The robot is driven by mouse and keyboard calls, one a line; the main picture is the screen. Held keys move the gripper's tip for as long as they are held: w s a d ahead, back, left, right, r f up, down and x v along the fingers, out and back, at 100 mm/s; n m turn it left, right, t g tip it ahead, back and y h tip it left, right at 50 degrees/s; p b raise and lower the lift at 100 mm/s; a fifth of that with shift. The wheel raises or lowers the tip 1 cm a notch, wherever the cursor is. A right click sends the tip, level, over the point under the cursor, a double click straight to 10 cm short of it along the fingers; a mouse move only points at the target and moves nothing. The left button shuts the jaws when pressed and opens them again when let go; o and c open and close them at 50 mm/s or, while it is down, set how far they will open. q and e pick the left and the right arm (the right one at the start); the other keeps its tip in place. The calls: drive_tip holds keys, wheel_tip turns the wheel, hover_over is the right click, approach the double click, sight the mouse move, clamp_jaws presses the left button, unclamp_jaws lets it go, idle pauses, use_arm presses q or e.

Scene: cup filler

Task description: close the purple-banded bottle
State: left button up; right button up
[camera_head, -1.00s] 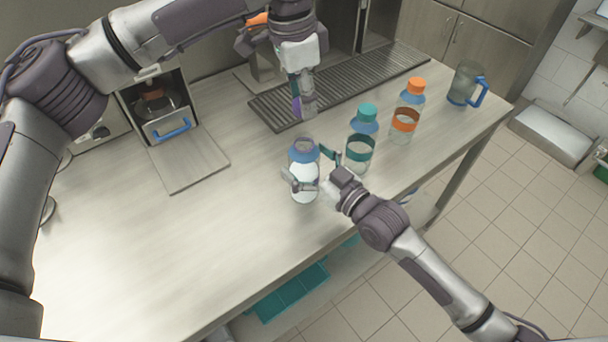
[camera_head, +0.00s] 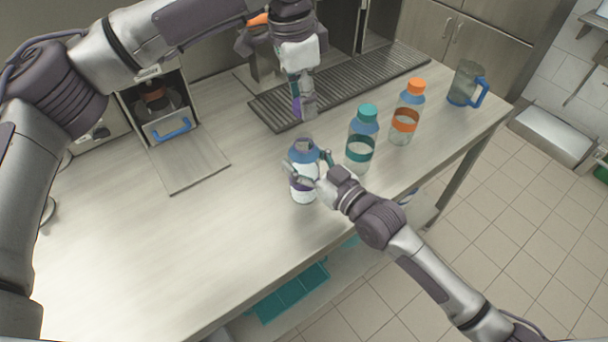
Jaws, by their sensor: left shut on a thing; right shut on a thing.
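The purple-banded bottle (camera_head: 305,194) stands upright on the counter in the head view. It has a blue shoulder, an uncapped grey top and white contents; part of its purple band shows at its left side. My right gripper (camera_head: 308,175) is shut on this bottle around its middle and hides part of the band. My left gripper (camera_head: 303,101) is above and behind the bottle, pointing down. It is shut on a small purple cap (camera_head: 297,106), mostly hidden by its fingers. The cap is apart from the bottle's mouth.
A teal-capped bottle (camera_head: 362,140) stands close on the right, then an orange-capped bottle (camera_head: 406,112) and a blue-handled pitcher (camera_head: 465,84). A drip grate (camera_head: 350,86) lies behind. An open machine with a blue-handled drawer (camera_head: 170,127) is at left. The counter's left front is clear.

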sight(304, 138)
use_arm(q)
drive_tip(key=shift+f, duration=2.5)
drive_tip(key=shift+f, duration=0.1)
drive_tip(key=shift+f, duration=0.8)
drive_tip(key=shift+f, duration=0.55)
